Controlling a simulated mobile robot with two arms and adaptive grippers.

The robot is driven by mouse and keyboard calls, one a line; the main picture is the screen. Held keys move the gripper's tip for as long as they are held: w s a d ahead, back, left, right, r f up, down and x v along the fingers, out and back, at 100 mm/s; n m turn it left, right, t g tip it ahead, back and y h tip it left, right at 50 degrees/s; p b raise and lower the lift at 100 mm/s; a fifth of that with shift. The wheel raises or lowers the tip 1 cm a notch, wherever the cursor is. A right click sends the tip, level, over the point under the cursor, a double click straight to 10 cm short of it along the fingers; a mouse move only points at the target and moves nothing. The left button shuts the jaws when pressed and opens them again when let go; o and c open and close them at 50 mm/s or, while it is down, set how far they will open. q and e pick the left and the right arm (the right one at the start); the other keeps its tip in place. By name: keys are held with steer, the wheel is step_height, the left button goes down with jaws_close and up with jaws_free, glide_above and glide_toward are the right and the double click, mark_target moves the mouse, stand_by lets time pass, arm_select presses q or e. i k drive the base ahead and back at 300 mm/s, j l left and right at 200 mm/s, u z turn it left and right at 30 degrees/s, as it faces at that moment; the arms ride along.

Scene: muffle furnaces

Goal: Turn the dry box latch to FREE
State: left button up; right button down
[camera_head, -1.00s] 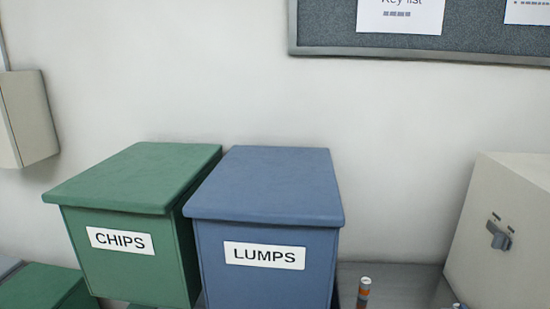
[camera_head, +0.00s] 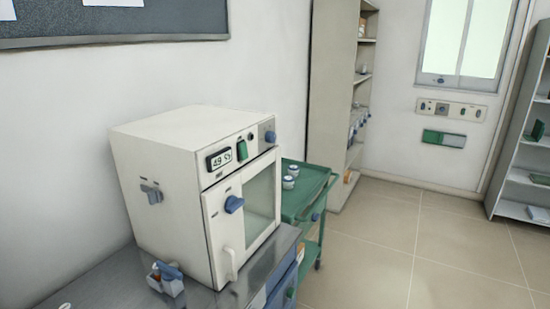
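A white box-shaped cabinet (camera_head: 175,160), which looks like the dry box, stands on a grey metal bench. Its front has a glass door (camera_head: 260,202) that looks closed, with a white handle (camera_head: 228,263). A blue latch knob (camera_head: 234,204) sits on the door frame's left upper part, with small dark labels above it that are too small to read. A second grey-blue switch (camera_head: 152,192) is on the cabinet's left side, with small marks around it. Neither of my grippers is in view.
The metal bench (camera_head: 95,285) holds a small white holder (camera_head: 166,282) with blue and orange items. A green cart (camera_head: 308,190) with small jars stands right of the cabinet. Shelves (camera_head: 335,100) stand behind. The tiled floor (camera_head: 385,245) at right is open.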

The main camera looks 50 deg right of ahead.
mark_target(232, 205)
steer(key=k+z, duration=0.1)
steer(key=z, duration=1.1)
